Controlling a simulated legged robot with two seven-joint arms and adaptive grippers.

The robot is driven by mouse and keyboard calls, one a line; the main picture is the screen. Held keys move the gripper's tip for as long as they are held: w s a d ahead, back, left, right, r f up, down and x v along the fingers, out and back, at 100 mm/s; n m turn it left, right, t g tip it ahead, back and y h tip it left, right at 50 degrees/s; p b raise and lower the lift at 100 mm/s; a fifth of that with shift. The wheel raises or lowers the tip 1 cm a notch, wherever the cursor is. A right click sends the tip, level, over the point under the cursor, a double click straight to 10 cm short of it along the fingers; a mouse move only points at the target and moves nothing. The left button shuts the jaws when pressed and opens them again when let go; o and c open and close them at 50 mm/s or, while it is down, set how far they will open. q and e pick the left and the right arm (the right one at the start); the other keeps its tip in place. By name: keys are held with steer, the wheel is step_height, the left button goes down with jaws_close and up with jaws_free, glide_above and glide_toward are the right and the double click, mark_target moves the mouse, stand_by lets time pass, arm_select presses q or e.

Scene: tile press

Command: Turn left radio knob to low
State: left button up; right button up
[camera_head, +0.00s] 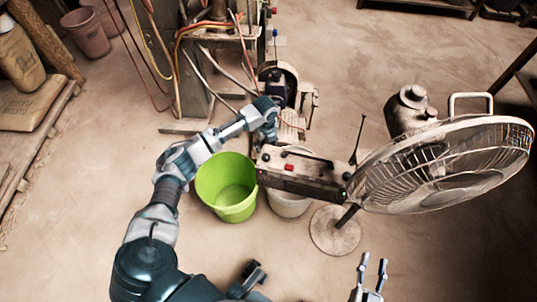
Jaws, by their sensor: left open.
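The radio (305,180) is a worn, boxy set with a dark front, a red patch on top and a thin upright antenna at its right end. A small green light shows near its right end. Its left knob is too small to make out clearly. My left gripper (268,134) is just above and behind the radio's left end, pointing down. It is open, and I see nothing held; whether it touches the radio I cannot tell. My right gripper (373,262) is open and empty at the bottom, right of the middle, well apart from the radio.
A green bucket (227,187) stands under my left forearm. A pale bucket (289,204) is partly hidden below the radio. A large stand fan (440,168) is close on the right. A machine with cables (215,60) stands behind.

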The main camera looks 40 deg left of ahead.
mark_target(266, 156)
arm_select(q)
step_height(266, 156, down, 7)
steer(key=shift+b, duration=0.9)
steer(key=shift+a+f, duration=0.1)
steer(key=shift+f, duration=0.4)
jaws_close()
arm_select(e)
steer(key=r+t, duration=0.1)
steer(key=r, duration=0.1)
steer(key=r+t, duration=0.3)
steer(key=t, duration=0.1)
steer(key=shift+s+a+r+y, duration=0.25)
steer(key=shift+s+r+y, duration=0.15)
